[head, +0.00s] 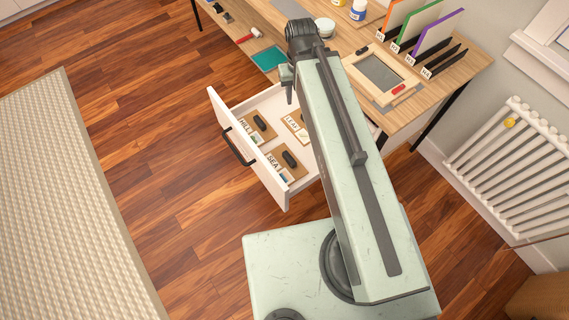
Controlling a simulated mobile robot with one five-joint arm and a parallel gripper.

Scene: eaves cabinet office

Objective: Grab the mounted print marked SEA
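The mounted print marked SEA (292,174) lies in the front right corner of the open white drawer (248,157). It is a brown board with a dark grip on top and a small picture at its lower end. A print marked HILL (265,131) lies left of it, and one marked LEAF (296,121) lies behind, partly hidden by my arm. My gripper (289,96) hangs over the back of the drawer, apart from the SEA print. It is small and seen side-on, so its opening is unclear. The drawer's right side is hidden by my arm.
The wooden desk (455,72) above the drawer holds a screen-print frame (354,66), a teal mat (268,58), a red-handled tool (250,35) and a rack with coloured panels (437,33). A radiator (510,165) stands right. Wooden floor left of the drawer is clear.

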